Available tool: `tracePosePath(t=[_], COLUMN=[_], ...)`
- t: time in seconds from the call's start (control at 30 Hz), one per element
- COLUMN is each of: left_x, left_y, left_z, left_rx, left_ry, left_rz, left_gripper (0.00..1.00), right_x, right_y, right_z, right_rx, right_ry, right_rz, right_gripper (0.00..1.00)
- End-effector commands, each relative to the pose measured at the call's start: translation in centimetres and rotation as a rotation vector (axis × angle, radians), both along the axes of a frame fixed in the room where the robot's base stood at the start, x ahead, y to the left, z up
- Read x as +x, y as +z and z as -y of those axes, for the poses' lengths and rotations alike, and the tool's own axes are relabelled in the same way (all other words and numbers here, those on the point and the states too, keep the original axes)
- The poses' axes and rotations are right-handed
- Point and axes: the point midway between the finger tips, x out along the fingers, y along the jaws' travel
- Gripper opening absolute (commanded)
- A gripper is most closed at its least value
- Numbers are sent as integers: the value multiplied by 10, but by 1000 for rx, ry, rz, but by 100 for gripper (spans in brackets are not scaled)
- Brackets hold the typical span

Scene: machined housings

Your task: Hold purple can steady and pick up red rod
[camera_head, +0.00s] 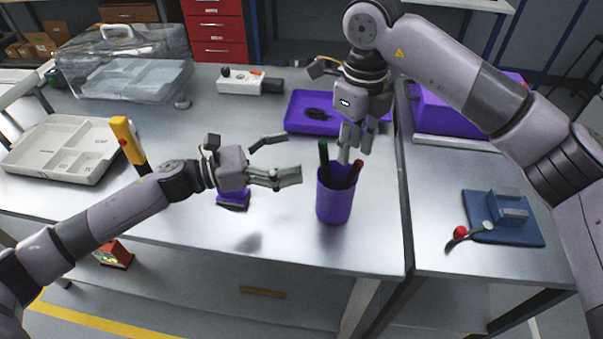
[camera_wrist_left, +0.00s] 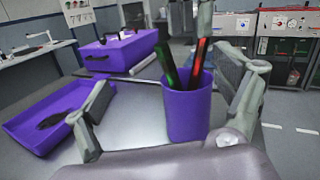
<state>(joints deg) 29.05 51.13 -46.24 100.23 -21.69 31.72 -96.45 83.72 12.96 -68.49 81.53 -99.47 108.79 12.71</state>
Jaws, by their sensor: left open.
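The purple can (camera_head: 334,205) stands upright near the front edge of the table. The red rod (camera_head: 356,173) leans in it beside a dark green rod (camera_head: 323,157); their lower ends are hidden inside. My left gripper (camera_head: 284,158) is open and empty, just left of the can with its fingers towards it. In the left wrist view the can (camera_wrist_left: 188,115) shows between the spread fingers, and the red rod (camera_wrist_left: 201,60) rises from it. My right gripper (camera_head: 353,145) points down just above the can, close to the rod tops; whether it touches the red rod is unclear.
A purple tray (camera_head: 293,126) with a dark item lies behind the can. A small purple item (camera_head: 233,198) is below my left gripper. A white divided tray (camera_head: 48,170) and a yellow-handled tool (camera_head: 128,143) are at left. A blue plate (camera_head: 515,233) lies on the right table.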

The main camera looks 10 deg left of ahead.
Motion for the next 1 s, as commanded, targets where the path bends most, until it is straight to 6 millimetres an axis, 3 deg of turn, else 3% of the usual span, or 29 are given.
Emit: tracePosePath(t=[0.2, 0.47, 0.77, 1.0], left_x=[-16, -18, -18, -4], left_y=[-32, -60, -120, -115], left_z=[30, 33, 33, 78], left_rx=[91, 104, 104, 102], left_ry=[-82, -92, -91, -94], left_rz=[69, 74, 72, 80], left_gripper=[89, 89, 89, 89], right_x=[0, 0, 0, 0], right_y=[0, 0, 0, 0], right_z=[0, 0, 0, 0], right_rx=[0, 0, 0, 0], right_ry=[0, 0, 0, 0], right_rz=[0, 0, 0, 0], right_gripper=[33, 33, 33, 33])
